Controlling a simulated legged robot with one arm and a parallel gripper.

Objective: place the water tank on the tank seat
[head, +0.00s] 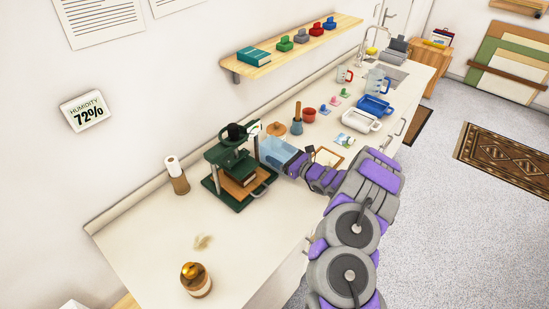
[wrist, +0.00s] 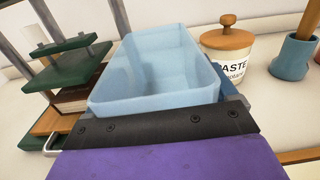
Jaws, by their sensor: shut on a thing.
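The water tank (head: 278,151) is a light blue, open-topped, see-through bin in the head view, just right of a green press. It fills the middle of the wrist view (wrist: 155,75), upright and looking empty. My gripper (head: 294,166) is shut on the tank's near side; its dark front edge (wrist: 160,127) runs along the tank in the wrist view. I cannot pick out the tank seat for certain; the tank hides the counter behind it. A dark blue strip (wrist: 229,82) shows at the tank's right side, and I cannot tell what it belongs to.
The green press (head: 236,165) stands close on the left. A paste jar (wrist: 228,48) with a wooden lid is close behind on the right, with a blue holder (wrist: 291,58) beyond. A wooden frame (head: 328,157) lies near my arm. The counter's left part (head: 150,240) is mostly clear.

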